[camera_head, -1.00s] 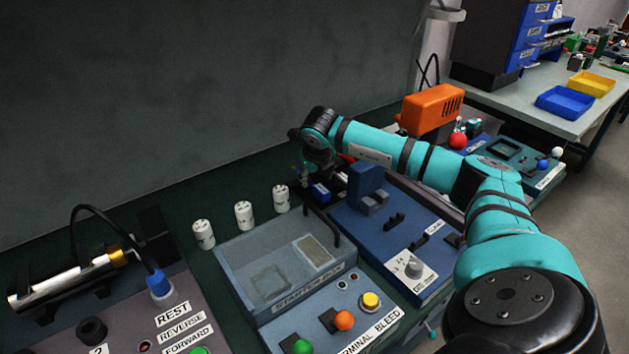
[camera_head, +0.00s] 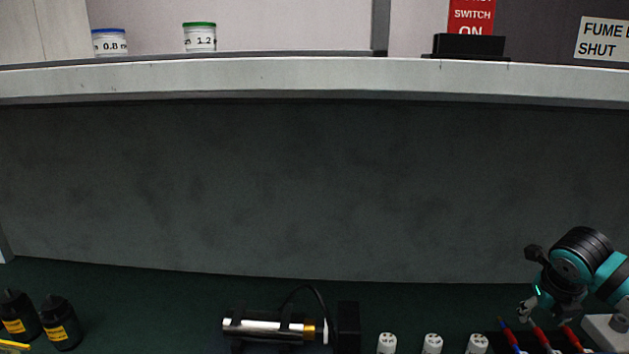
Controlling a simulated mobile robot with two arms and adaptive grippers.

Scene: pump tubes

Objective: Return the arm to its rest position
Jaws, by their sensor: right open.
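My right gripper (camera_head: 530,306) is at the lower right of the head view, pointing down, with the teal arm coming in from the right edge. It is small in the picture, and its jaws are open with nothing seen between them. It is above the bench, beside thin tools or leads with red and blue parts (camera_head: 542,338). Whether it touches them I cannot tell. My left gripper is not in view.
White cylinders (camera_head: 432,343) stand left of the right gripper. A metal cylinder with a brass end (camera_head: 268,328) lies further left. Two dark bottles (camera_head: 60,322) stand at far left. A shelf (camera_head: 300,80) with two small jars (camera_head: 200,38) runs above the dark back wall.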

